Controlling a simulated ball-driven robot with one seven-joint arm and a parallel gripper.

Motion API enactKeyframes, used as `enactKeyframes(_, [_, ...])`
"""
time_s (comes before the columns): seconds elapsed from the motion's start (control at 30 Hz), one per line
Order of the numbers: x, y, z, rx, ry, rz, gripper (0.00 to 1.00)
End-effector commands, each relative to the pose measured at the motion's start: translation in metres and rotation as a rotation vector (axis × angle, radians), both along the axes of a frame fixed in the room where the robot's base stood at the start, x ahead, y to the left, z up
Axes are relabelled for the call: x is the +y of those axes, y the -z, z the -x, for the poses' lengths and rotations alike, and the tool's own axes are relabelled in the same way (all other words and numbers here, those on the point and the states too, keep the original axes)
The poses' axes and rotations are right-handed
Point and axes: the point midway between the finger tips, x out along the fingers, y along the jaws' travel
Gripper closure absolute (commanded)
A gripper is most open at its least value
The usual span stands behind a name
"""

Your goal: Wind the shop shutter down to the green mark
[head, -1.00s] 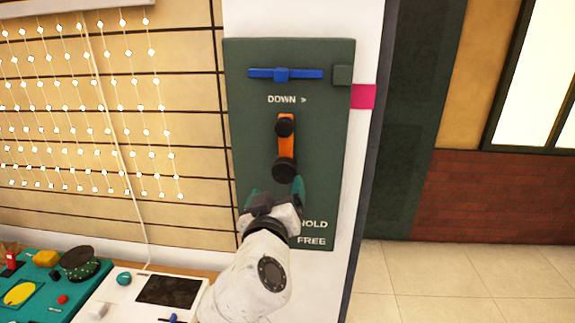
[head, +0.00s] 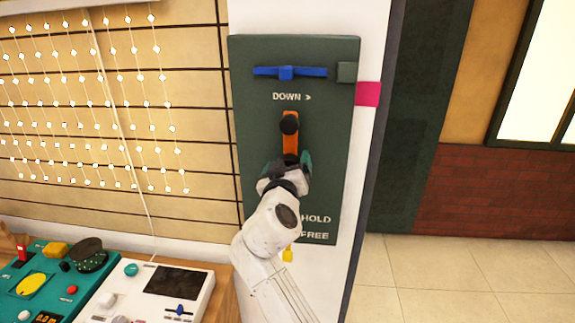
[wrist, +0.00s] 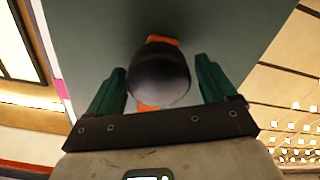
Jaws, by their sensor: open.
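A dark green panel (head: 255,120) is fixed to a white post, with "DOWN >" lettered on it. An orange crank arm (head: 290,143) points straight down from a black hub (head: 289,123). The crank's black knob (wrist: 158,75) sits between the green fingers of my gripper (head: 291,161) in the wrist view. The fingers are open, with a visible gap on each side of the knob. In the head view my gripper mostly hides the knob. "HOLD" and "FREE" are lettered lower on the panel. I cannot make out the shutter or a green mark.
A blue bar (head: 287,72) crosses the panel's top, near a green block (head: 347,72). A pink tag (head: 368,94) is at its right edge. A yellow piece (head: 287,254) shows beside my arm. A counter at lower left holds a teal console (head: 38,290) and a white console (head: 125,300).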

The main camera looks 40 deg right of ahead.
Motion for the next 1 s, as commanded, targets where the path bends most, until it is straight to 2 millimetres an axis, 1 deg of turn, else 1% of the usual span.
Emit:
enactKeyframes(0.07, [0.0002,0.0000,0.0001,0.000,0.000,0.000,0.16])
enactKeyframes(0.83, [0.0007,0.0001,0.0000,0.001,-0.001,0.000,0.89])
enactKeyframes(0.87, [0.0007,0.0001,0.0000,0.001,-0.001,0.000,0.91])
enactKeyframes(1.0, [0.0009,0.0009,0.0000,-0.004,-0.001,-0.004,0.91])
